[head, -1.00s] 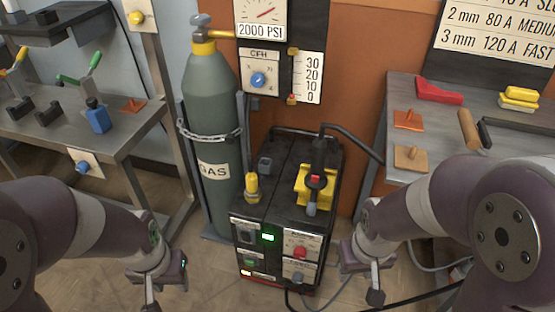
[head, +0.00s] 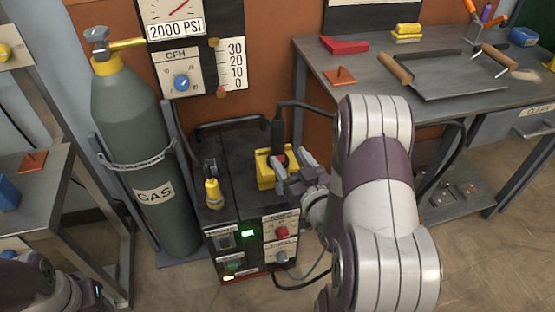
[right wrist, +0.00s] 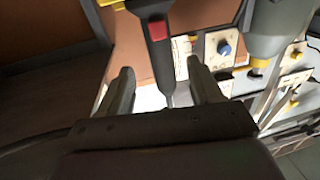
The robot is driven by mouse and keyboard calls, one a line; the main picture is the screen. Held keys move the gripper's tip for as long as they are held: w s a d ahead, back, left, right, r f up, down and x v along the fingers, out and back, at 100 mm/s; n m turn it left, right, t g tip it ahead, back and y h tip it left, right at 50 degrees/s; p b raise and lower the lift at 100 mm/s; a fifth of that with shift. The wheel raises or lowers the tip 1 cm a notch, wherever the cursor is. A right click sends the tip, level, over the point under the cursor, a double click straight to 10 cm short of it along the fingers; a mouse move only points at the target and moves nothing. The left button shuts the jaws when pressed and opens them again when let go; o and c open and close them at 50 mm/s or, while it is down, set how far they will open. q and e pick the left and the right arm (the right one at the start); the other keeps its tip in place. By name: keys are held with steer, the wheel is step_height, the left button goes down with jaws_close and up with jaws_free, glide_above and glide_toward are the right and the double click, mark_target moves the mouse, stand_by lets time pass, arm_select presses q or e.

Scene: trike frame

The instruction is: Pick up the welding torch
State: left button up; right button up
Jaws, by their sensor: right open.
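The welding torch (head: 277,138) has a black handle and stands upright in a yellow holder (head: 263,168) on top of the black welding machine. Its cable arches away behind it. My right gripper (head: 293,164) is open at the torch's right front, level with the holder, and partly covers the torch's lower part. In the right wrist view the torch (right wrist: 155,50), with a red button, shows between the two spread fingers (right wrist: 160,70). I cannot tell if they touch it. Part of my left arm shows at the lower left, its fingers out of frame.
The welding machine (head: 230,160) has a yellow-topped fitting (head: 212,190) at its left front. A chained green gas cylinder (head: 137,130) stands to its left. A metal workbench (head: 355,80) with tools is at the right, and gauges hang behind. Cables hang at the machine's front.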

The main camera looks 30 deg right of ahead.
mark_target(281, 147)
steer(key=shift+w+d+f, duration=0.1)
steer(key=shift+w+f, duration=0.05)
steer(key=shift+w, duration=1)
steer(key=w+b, duration=0.2)
steer(key=w, duration=0.2)
steer(key=shift+w, duration=0.2)
steer(key=shift+w+d, duration=0.1)
steer(key=shift+w, duration=0.2)
steer(key=c, duration=1)
